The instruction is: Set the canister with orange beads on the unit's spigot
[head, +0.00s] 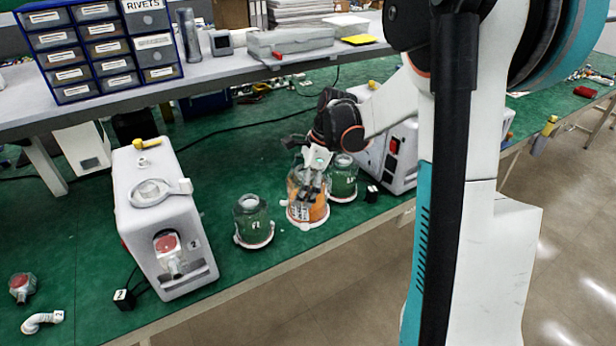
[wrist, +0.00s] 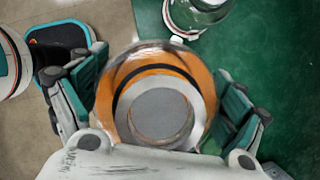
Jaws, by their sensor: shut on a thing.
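The canister with orange beads (head: 317,209) is a clear jar with a pale rim at its base, near the front edge of the green bench. My gripper (head: 308,192) comes down on it from above. In the wrist view its two teal-backed fingers lie on either side of the canister (wrist: 202,78), shut on it. I cannot tell whether its base touches the bench. A white unit (head: 150,232) stands to the left, with a round collar (head: 150,191) on top and a red-centred fitting on its front. A second white unit (head: 404,135) is partly hidden behind my arm.
A red-topped fitting (head: 22,287) and a white elbow pipe (head: 42,321) lie at the left. A shelf with drawers (head: 105,48) overhangs the bench's back.

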